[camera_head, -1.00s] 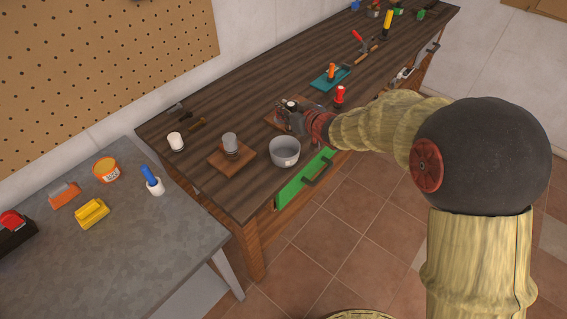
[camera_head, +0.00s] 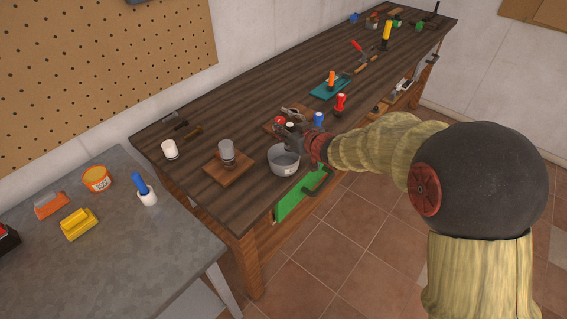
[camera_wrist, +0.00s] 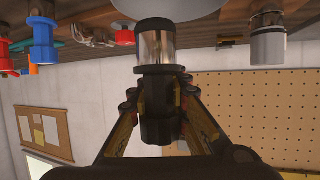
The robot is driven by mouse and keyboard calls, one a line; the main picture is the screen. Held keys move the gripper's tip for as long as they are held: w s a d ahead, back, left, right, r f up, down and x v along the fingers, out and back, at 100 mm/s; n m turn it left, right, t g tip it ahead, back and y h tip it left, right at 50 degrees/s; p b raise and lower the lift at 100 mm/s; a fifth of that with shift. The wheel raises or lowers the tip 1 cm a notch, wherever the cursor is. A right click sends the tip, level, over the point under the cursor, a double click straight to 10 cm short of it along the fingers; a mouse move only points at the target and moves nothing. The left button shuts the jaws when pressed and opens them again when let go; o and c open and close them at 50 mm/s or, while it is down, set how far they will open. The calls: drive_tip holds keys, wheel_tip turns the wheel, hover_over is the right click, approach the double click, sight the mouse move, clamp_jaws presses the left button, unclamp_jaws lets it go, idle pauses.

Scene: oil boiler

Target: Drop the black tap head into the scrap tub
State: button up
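My gripper (camera_wrist: 160,112) is shut on the black tap head (camera_wrist: 157,85), with a finger on each side of its dark body. In the head view my gripper (camera_head: 292,137) is just above and behind the scrap tub (camera_head: 284,161), and the tap head is small and partly hidden there. The tub is a round grey metal pot with a small label, standing near the front edge of the wooden bench. I cannot tell whether the tap head is directly over its opening.
A wooden block with a grey cylinder (camera_head: 227,151) stands left of the tub. Blue (camera_head: 318,120) and red (camera_head: 340,104) tap heads stand to the right. The grey table (camera_head: 130,250) is at left.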

drive_tip(key=o, duration=0.6)
drive_tip(key=shift+c, duration=0.2)
drive_tip(key=v, duration=1.2)
drive_tip(key=shift+f, duration=0.1)
